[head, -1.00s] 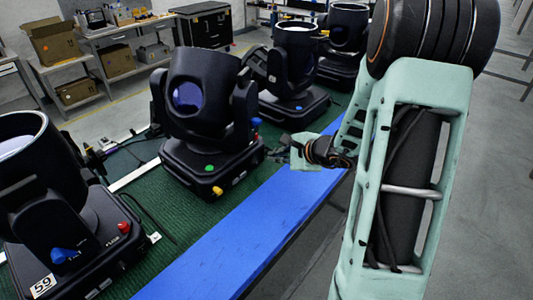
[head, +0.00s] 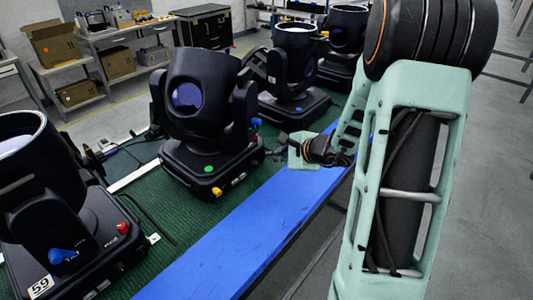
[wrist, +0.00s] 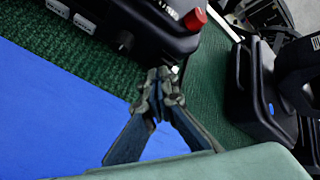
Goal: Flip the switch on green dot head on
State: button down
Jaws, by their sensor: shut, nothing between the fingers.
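The green dot head is a black moving-head light with a green dot (head: 208,169) on its base, standing on the green mat in the head view. My gripper (head: 272,153) is just right of that base, above the mat near the blue strip. In the wrist view my gripper (wrist: 162,76) is shut and empty. Its fingertips are close to the end of a black base (wrist: 160,28) with a red knob (wrist: 194,20) and white sockets (wrist: 84,23). I cannot tell whether the fingertips touch it. No switch shows clearly; a small pale spot is just past the fingertips.
A blue-dot head (head: 294,85) stands behind, and its base (wrist: 262,95) is right of my fingers in the wrist view. Another head (head: 60,215) stands front left. The blue strip (head: 235,235) runs clear along the mat's edge.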

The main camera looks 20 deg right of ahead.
jog(key=shift+a, duration=0.1)
dwell(0.3)
jog(key=shift+s+d+f+b, duration=0.15)
jog(key=shift+s+d+b, duration=0.1)
jog(key=shift+b, duration=0.15)
jog(key=shift+s+d, duration=0.15)
jog(key=shift+s, duration=0.15)
jog(key=shift+s+d+f+b, duration=0.2)
jog(key=shift+s+d+b, duration=0.4)
jog(key=shift+s, duration=0.45)
jog(key=shift+s+d+f+b, duration=0.15)
jog(key=shift+s+d+b, duration=0.2)
jog(key=shift+s+d, duration=0.6)
jog(key=shift+s+a, duration=0.1)
jog(key=shift+a, duration=0.05)
